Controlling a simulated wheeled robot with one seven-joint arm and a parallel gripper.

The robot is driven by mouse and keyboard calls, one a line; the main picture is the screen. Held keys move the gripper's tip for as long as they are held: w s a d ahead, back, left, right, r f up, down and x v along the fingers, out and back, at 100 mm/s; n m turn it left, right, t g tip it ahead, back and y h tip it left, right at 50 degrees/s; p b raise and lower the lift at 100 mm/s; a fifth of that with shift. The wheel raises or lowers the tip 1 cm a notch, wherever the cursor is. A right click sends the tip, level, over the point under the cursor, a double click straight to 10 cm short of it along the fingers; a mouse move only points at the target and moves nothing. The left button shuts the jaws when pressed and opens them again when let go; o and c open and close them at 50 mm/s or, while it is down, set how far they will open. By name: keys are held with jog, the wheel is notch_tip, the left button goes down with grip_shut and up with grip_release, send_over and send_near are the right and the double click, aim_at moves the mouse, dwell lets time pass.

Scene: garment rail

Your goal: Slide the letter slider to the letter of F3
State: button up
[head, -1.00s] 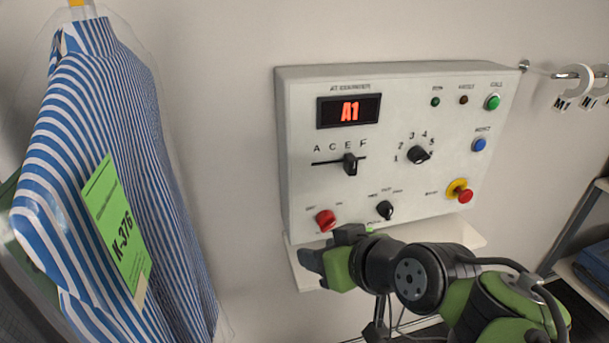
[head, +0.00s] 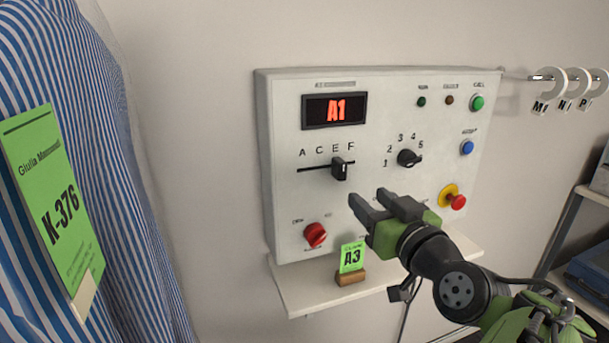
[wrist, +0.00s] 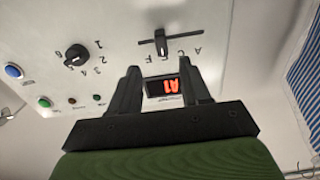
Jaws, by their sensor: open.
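The letter slider's black knob (head: 340,170) sits on a horizontal slot under the letters A, C, E, F, toward the E and F end; which letter it marks is not certain. It also shows in the wrist view (wrist: 160,42), where the panel appears upside down. The red display (head: 334,111) reads A1. My gripper (head: 368,197) is open and empty, below and right of the slider in the head view, apart from the knob. In the wrist view both fingers (wrist: 159,66) reach toward the panel, with the display showing between them.
A number dial (head: 408,158), red knob (head: 315,235), emergency button (head: 457,201) and several small lights and buttons share the panel. On the shelf (head: 300,296) below, a green card (head: 352,257) in a wooden block reads A3. A striped shirt (head: 130,210) hangs left.

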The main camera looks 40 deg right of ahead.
aim_at(343, 176)
jog(key=p+x, duration=0.1)
jog(key=x, duration=1)
jog(key=shift+w+p, duration=0.3)
jog(key=shift+p, duration=0.1)
jog(key=shift+c, duration=0.5)
grip_shut()
